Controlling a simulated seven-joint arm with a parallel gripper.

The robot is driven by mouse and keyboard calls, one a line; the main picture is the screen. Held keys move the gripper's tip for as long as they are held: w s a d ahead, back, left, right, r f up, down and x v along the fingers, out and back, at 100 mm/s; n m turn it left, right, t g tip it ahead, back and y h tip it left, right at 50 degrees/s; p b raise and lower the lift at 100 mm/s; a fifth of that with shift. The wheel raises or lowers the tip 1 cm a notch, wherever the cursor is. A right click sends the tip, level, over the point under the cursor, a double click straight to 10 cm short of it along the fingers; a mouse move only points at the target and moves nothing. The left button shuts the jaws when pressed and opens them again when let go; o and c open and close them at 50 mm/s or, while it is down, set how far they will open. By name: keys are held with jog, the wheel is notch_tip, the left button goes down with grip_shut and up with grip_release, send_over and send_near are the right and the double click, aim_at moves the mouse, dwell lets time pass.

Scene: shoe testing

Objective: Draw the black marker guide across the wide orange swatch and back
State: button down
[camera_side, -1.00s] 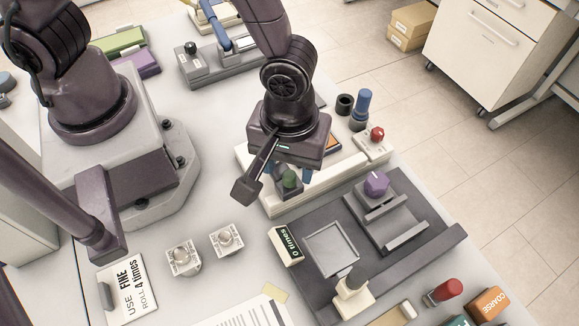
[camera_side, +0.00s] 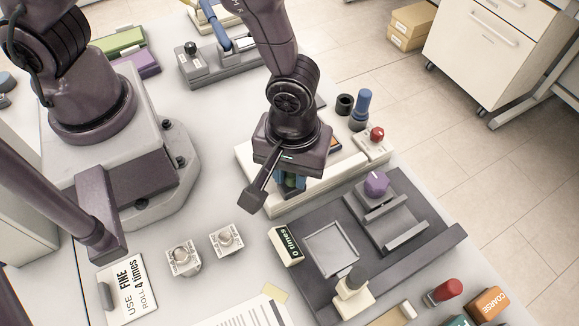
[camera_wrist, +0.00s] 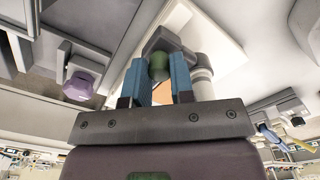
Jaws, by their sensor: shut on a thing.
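My gripper (camera_side: 290,181) is over the left part of a long pale board (camera_side: 250,165). Its blue fingers are shut on the green knob of a dark marker guide, seen between them in the wrist view (camera_wrist: 158,66). The guide's dark grey body (camera_wrist: 168,40) shows beyond the knob there. A patch of the orange swatch (camera_wrist: 162,93) shows between the fingers in the wrist view. In the side view a sliver of the orange swatch (camera_side: 336,143) shows right of my gripper; most of it is hidden behind the hand.
A grey fixture with a purple knob (camera_side: 376,184) stands in front and right. A counter reading "0 times" (camera_side: 286,245) is close to the board's left end. A red knob (camera_side: 377,134) is near the board's right end, with a blue-topped peg (camera_side: 362,104) behind.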

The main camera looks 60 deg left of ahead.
jog(key=w, duration=1.4)
jog(key=shift+w, duration=0.2)
jog(key=c, duration=1)
grip_release()
jog(key=shift+r, duration=0.1)
notch_tip(320, 180, up, 13)
jog(key=shift+f, duration=0.1)
jog(key=shift+s, duration=0.15)
